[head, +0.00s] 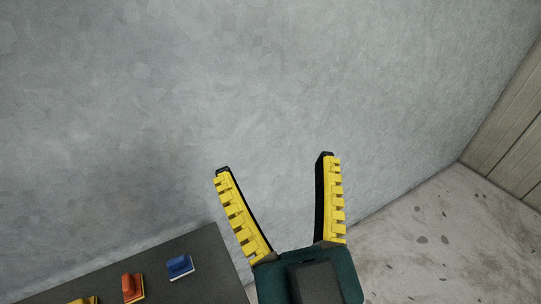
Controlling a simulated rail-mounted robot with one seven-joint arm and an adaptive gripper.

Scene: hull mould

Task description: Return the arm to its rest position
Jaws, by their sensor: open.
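My gripper (275,163) is in the lower middle of the head view. Its two yellow-and-black fingers are spread wide apart, with nothing between them. They point up in the picture, in front of a large grey surface. The dark green gripper body shows at the bottom edge. The rest of the arm is out of view.
A dark grey table (205,250) lies at the lower left. On it are a blue block-like tool (180,266), a red one (131,286) and a yellow one (84,300), cut by the frame. The grey wall-like surface (150,110) fills the back. Speckled floor (430,245) shows at right.

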